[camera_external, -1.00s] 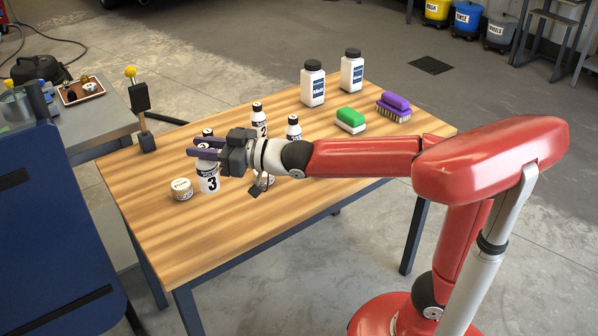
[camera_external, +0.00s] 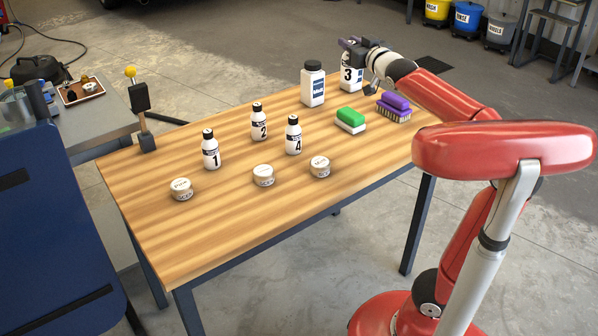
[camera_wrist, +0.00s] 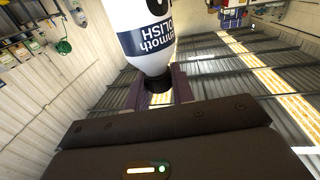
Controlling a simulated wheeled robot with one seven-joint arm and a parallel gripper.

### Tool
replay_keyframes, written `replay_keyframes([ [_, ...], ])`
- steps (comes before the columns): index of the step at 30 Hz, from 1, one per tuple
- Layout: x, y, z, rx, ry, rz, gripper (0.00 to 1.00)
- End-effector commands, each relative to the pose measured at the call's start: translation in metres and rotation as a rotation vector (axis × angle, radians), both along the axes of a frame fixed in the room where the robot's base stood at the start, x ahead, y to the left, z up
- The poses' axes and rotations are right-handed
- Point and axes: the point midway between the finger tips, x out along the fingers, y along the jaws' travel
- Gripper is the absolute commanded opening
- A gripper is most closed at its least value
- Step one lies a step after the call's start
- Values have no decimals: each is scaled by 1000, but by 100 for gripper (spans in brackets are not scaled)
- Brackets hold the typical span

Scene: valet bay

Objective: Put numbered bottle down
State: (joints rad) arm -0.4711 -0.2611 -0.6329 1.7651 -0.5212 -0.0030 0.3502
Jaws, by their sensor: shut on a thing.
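My gripper (camera_external: 350,44), with purple fingers, is over the far right part of the table. It is shut on the cap of the white bottle numbered 3 (camera_external: 347,75), which looks upright. In the wrist view the bottle (camera_wrist: 143,35) shows its polish label, with the dark cap between the fingers (camera_wrist: 160,88). The external view does not show whether its base touches the table. Bottle 1 (camera_external: 211,152), bottle 2 (camera_external: 259,124) and bottle 4 (camera_external: 293,137) stand upright on the wooden table (camera_external: 225,235).
A large white bottle (camera_external: 312,87) stands left of bottle 3; another is largely hidden behind bottle 3. A green brush (camera_external: 350,115) and a purple brush (camera_external: 396,103) lie nearby. Three small jars (camera_external: 181,189) (camera_external: 263,175) (camera_external: 320,167) stand in front. The near table area is clear.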

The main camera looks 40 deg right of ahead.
Motion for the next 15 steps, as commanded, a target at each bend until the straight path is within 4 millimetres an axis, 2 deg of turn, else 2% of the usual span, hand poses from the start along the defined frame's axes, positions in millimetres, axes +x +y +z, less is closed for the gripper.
replay_keyframes([
  [1, -8, -26, 4, 4, -1, -46, 0],
  [6, -33, -91, 8, 13, 7, -167, 0],
  [10, -47, -120, 9, 17, 11, -221, 0],
  [13, -52, -130, 6, 20, 14, -242, 0],
  [15, -54, -134, -2, 21, 16, -250, 0],
])
